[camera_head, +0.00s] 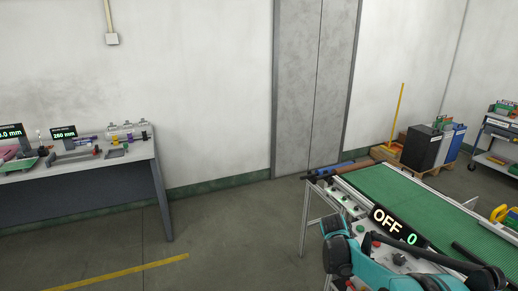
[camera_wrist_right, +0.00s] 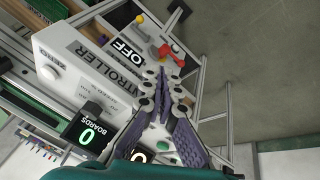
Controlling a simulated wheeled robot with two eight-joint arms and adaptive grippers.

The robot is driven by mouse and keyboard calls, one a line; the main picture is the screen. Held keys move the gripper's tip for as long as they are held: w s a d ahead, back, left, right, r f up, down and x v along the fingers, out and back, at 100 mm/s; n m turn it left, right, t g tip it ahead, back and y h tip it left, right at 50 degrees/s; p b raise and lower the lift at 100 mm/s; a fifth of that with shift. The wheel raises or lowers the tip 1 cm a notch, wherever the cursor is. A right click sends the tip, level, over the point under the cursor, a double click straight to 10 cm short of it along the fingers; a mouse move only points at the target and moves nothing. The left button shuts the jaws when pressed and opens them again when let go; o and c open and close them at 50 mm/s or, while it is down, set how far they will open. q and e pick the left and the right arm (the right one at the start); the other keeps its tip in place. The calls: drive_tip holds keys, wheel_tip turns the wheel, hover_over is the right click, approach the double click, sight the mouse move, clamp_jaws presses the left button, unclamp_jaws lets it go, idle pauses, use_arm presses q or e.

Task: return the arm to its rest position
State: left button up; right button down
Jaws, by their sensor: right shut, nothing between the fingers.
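My right arm, teal with dark joints, comes in at the lower right of the head view, over the near side of the conveyor bench. Its gripper cannot be made out there. In the right wrist view my right gripper (camera_wrist_right: 168,72) is shut and empty, with its purple-padded fingers together. It points across a white box marked CONTROLLER (camera_wrist_right: 78,65), close to a red switch part (camera_wrist_right: 172,52). I cannot tell whether the fingertips touch anything. My left gripper is in neither view.
The green conveyor (camera_head: 390,190) runs along the right, with an OFF 0 display (camera_head: 397,226) at its near side. A metal frame and a BOARDS 0 display (camera_wrist_right: 87,134) lie close to the gripper. A table with tools (camera_head: 80,162) stands left; open floor lies between.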

drive_tip(key=s+a+r+n+t+y, duration=0.1)
drive_tip(key=s+a+r+n+t, duration=0.1)
drive_tip(key=s+a+r, duration=0.3)
drive_tip(key=s+a+r+n+t+y, duration=0.1)
drive_tip(key=s+a+r+n, duration=0.1)
drive_tip(key=s+r, duration=0.4)
drive_tip(key=s+a+f+n+t+y, duration=0.1)
drive_tip(key=s+a+n, duration=0.1)
drive_tip(key=s, duration=0.4)
drive_tip(key=s+a+f+n+t+y, duration=0.1)
drive_tip(key=s+a+t, duration=0.1)
drive_tip(key=s, duration=0.4)
drive_tip(key=shift+s+a+n, duration=0.4)
drive_tip(key=shift+a, duration=0.4)
